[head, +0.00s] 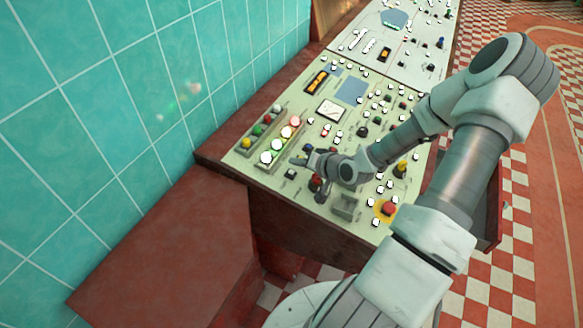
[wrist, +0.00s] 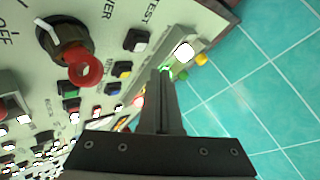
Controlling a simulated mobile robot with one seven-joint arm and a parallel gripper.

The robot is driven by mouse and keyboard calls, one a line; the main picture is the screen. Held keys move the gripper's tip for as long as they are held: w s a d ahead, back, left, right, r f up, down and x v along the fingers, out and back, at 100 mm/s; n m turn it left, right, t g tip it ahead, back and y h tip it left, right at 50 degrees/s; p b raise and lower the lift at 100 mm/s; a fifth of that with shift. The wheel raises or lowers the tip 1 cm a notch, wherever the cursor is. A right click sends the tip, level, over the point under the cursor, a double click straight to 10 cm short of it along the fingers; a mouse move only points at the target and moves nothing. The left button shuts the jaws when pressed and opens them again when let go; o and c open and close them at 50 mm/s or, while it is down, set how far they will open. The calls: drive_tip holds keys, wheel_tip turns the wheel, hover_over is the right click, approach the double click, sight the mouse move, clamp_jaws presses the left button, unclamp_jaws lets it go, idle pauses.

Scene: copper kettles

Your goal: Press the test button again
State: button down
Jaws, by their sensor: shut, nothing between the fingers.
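A square black button (wrist: 136,40) sits beside the printed word TEST in the wrist view. In the head view, a small black button (head: 290,174) near the panel's left front corner looks like the same one. My gripper (head: 297,161) is shut and empty, low over the control panel (head: 234,158), near that button and the lamp strip. In the wrist view its closed fingers (wrist: 162,76) point toward the lamp strip, to the right of and below the button. The button is not covered there. Whether the fingertips touch the panel I cannot tell.
Lamps (head: 266,157) in the strip glow white, green and red. A red emergency button (head: 389,208) is at the front right. A teal tiled wall (head: 120,110) borders the left.

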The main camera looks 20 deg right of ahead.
drive_tip(key=shift+s+d+r+p, duration=0.1)
drive_tip(key=shift+r+p, duration=0.35)
drive_tip(key=shift+r, duration=0.2)
drive_tip(key=shift+s+d+r+p, duration=0.1)
drive_tip(key=shift+r+p, duration=0.35)
drive_tip(key=shift+r, duration=0.2)
idle(6.7)
